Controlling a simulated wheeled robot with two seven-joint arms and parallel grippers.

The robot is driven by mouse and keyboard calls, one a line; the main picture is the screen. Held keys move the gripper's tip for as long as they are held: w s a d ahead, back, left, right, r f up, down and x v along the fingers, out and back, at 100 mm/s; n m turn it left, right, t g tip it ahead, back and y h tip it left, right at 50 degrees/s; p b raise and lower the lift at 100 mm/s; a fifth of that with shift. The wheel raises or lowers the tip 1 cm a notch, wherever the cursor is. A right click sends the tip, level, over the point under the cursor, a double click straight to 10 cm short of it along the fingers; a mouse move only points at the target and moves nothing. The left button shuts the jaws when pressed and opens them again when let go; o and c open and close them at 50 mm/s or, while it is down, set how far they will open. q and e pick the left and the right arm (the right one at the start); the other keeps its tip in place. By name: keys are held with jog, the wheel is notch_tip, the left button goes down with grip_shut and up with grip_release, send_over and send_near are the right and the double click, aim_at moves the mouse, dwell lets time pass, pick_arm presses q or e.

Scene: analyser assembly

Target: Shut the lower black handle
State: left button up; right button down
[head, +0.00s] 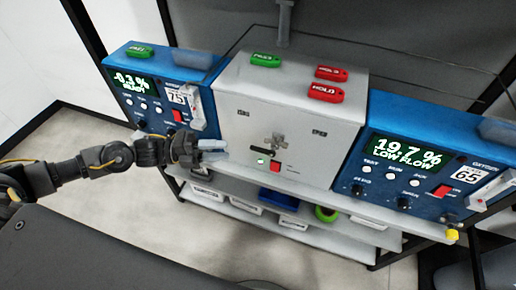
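A white box (297,105) stands between two blue analyser units. On its front is a small grey cross-shaped knob (279,140). Just below and left of it is a short dark piece (265,148), which looks like the lower black handle; it is too small to tell how it is turned. My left gripper (217,150) is in front of the box's lower left edge, left of the dark piece and apart from it in the picture. I see nothing held, but its finger gap is not clear. My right gripper is not in view.
The left blue unit (150,75) and right blue unit (425,130) flank the box. A green tag (266,60) and two red tags (331,74) (326,93) lie on top. A lit green button and red switch (276,168) sit below the knob. Shelves with bins (240,205) are underneath.

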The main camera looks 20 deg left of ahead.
aim_at(254, 149)
pick_arm(q)
jog(key=p+x, duration=0.4)
jog(key=x, duration=0.6)
jog(key=shift+d+r, duration=0.1)
jog(key=shift+w+d, duration=0.15)
jog(key=shift+d, duration=0.1)
jog(key=shift+c, duration=0.2)
grip_shut()
